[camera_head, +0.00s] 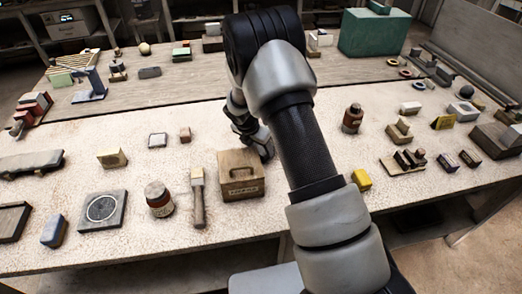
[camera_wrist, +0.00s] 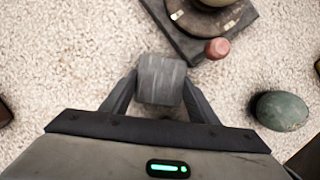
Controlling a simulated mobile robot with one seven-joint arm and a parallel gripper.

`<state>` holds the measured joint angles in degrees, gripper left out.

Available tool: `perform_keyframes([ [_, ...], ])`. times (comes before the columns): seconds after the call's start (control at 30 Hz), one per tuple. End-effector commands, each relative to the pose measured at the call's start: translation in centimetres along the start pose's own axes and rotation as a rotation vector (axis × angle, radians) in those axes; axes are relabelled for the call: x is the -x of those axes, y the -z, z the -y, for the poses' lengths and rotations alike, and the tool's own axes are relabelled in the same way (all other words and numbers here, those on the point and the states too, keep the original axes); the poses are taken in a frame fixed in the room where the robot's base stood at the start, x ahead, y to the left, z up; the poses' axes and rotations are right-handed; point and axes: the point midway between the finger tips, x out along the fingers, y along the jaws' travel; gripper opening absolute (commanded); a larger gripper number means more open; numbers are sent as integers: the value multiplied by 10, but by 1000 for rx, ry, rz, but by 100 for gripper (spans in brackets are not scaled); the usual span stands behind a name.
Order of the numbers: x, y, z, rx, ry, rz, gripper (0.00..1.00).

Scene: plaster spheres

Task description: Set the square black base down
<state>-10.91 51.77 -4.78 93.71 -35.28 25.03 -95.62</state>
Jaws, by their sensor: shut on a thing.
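In the wrist view the square black base (camera_wrist: 161,80) shows as a dark grey, squarish block with a streaked face. My gripper (camera_wrist: 158,92) is shut on it, with one finger on each side. Pale speckled tabletop shows around it; I cannot tell how high it is held. In the head view my gripper (camera_head: 250,138) is low over the work table, just behind the wooden box, and the block cannot be made out there.
In the wrist view a dark square plate (camera_wrist: 188,42) carrying a round piece lies just beyond the block. A reddish cylinder (camera_wrist: 217,48) is beside it, and a green rounded stone (camera_wrist: 285,110) lies to the right. The wooden box (camera_head: 240,178) stands near my gripper in the head view.

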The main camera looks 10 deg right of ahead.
Motion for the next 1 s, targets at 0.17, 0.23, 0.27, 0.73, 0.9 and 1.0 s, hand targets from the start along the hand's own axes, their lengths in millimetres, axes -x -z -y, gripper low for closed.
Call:
perform_keyframes([
  [0.17, 1, -1, -1, 0, -2, 1, 11],
  [0.23, 2, -2, -1, -1, -2, 2, 11],
  [0.27, 4, -2, -1, -1, -2, 2, 11],
  [0.73, 67, -29, -1, -4, -5, 3, 11],
  [0.9, 100, -43, -1, -3, -5, 4, 11],
  [1.0, 119, -51, -1, -3, -5, 4, 11],
])
